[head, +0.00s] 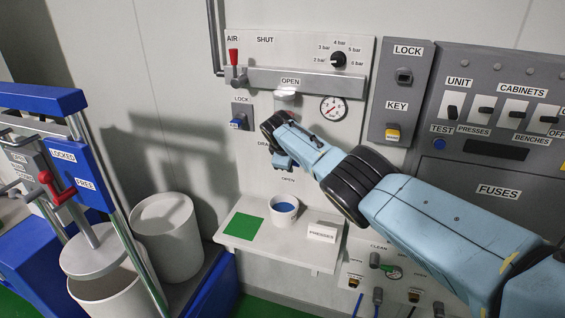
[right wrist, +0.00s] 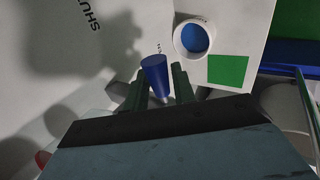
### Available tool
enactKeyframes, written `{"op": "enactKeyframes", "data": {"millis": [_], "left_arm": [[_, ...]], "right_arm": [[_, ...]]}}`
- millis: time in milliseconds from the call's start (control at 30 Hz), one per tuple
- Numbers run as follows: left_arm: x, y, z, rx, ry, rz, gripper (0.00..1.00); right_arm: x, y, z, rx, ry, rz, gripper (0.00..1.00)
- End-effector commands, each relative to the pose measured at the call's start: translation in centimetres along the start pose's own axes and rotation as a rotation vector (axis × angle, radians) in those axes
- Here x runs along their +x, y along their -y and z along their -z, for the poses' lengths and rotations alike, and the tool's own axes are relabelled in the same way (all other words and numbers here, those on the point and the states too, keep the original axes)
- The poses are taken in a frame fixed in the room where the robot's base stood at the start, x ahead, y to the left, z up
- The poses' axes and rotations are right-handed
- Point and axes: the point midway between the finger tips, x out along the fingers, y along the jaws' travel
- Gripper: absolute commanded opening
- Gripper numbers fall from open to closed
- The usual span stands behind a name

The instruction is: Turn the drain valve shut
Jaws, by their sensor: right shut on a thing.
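My right gripper (head: 279,150) reaches the wall panel from the right, just under the spout, by a partly covered label starting "DRA". In the right wrist view its two dark fingers (right wrist: 160,88) are shut on a blue tapered handle (right wrist: 155,72), taken to be the drain valve's. The handle's far end sticks out between the fingers. The valve body is hidden behind my gripper and arm. "OPEN" (head: 288,180) is printed below the gripper, and "SHUT" (right wrist: 90,12) shows on the panel in the wrist view. My left gripper is not in view.
A shelf (head: 245,205) below holds a white cup with blue inside (head: 284,210), a green square (head: 244,225) and a "PRESSES" sign (head: 322,232). A gauge (head: 333,108) and red air lever (head: 234,62) are above. A blue-framed stand (head: 75,165) and white drums (head: 165,235) are left.

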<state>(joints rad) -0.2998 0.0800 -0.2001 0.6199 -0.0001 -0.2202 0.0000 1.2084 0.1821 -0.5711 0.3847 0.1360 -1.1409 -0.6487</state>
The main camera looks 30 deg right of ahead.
Motion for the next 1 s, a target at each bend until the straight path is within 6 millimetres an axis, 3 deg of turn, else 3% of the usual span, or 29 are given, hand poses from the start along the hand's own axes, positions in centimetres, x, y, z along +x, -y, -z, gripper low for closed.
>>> {"op": "enactKeyframes", "data": {"millis": [500,533,633,1000], "left_arm": [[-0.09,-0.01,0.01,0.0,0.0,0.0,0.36],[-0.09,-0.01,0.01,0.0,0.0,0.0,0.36],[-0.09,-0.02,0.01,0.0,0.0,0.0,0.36],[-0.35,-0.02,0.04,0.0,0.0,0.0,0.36]], "right_arm": [[0.03,-0.09,-0.4,-0.007,0.018,0.0,0.0],[0.03,-0.09,-0.4,-0.007,0.018,0.0,0.3],[0.03,-0.1,-0.39,-0.007,0.017,0.0,0.43],[-0.16,-0.15,-0.38,-0.006,0.016,0.0,0.46]]}}
